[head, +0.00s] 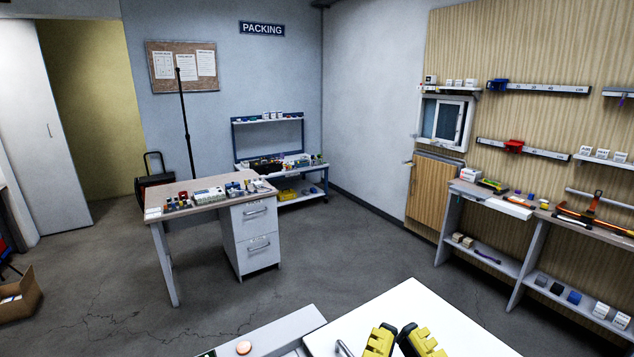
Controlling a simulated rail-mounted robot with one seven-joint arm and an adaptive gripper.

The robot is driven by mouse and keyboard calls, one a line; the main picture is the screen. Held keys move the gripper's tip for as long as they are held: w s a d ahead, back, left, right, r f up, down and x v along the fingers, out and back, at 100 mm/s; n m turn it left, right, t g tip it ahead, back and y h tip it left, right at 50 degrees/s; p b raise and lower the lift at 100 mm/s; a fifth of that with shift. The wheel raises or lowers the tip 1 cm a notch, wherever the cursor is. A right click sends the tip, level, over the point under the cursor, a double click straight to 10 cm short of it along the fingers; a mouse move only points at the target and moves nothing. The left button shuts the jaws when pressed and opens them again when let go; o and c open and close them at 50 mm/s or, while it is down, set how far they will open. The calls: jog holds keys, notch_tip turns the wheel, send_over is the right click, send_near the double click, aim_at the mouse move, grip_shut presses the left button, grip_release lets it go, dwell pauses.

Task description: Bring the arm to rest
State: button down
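Two chunky yellow-and-black parts stand side by side at the bottom edge of the head view. They look like the fingers of my gripper (401,341), but the frame cuts them off below. Their upper ends lie close together with a narrow gap. I cannot tell whether the gripper is open or shut, and I see nothing clearly held in it. The rest of my arm is not visible. A white flat surface (455,325) lies around and behind these parts.
A desk (160,215) with drawers and small items stands at centre left. A blue-framed cart (268,163) stands behind it. A shelf bench (510,207) runs along the right wall. An open cardboard box (18,298) sits at far left. The floor (360,240) between is clear.

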notch_tip(320, 180, up, 25)
jog(key=p, duration=2.1)
jog(key=shift+f, duration=0.15)
